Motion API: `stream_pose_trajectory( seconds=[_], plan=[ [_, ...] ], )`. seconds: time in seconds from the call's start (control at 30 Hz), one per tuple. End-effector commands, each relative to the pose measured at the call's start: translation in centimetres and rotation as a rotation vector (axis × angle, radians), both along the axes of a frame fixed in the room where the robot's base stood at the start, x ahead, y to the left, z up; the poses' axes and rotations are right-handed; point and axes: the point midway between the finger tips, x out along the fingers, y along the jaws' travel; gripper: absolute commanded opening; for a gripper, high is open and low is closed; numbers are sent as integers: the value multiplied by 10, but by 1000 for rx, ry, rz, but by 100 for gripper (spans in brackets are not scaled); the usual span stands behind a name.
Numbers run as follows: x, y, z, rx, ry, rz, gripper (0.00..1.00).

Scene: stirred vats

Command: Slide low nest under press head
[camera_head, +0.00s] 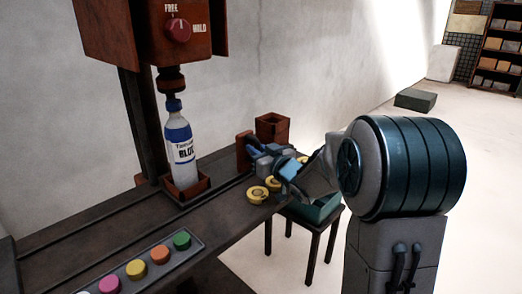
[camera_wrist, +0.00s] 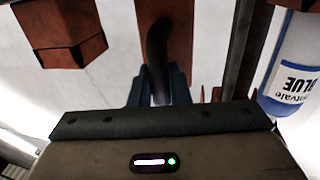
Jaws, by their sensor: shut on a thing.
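A white bottle with a blue label (camera_head: 180,148) stands upright in a low red-brown nest (camera_head: 187,192) on the bench. It is directly beneath the press head (camera_head: 171,80), whose nozzle meets or nearly meets the cap. My gripper (camera_head: 258,154) is right of the bottle, beside an upright red-brown panel (camera_head: 243,152). In the wrist view my gripper (camera_wrist: 160,88) is shut on a dark curved handle (camera_wrist: 158,45) in front of that panel (camera_wrist: 182,30). The bottle (camera_wrist: 295,75) shows at the right there. I cannot tell what the panel belongs to.
A taller red-brown open box (camera_head: 272,127) stands behind my gripper. Several yellow rings (camera_head: 257,195) lie near the bench's right edge. A tray of coloured pucks (camera_head: 145,264) lies in front. A knob marked FREE and HOLD (camera_head: 178,29) is above. A stool (camera_head: 306,222) stands beyond.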

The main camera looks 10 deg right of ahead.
Motion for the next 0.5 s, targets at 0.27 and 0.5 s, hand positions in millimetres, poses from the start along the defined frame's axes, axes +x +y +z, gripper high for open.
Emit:
stream_pose_trajectory(
  seconds=[0.27, 0.5],
  plan=[
    [2, -2, 1, 0, -1, -2, 0],
    [3, -5, 1, 0, -1, -6, 30]
  ],
)
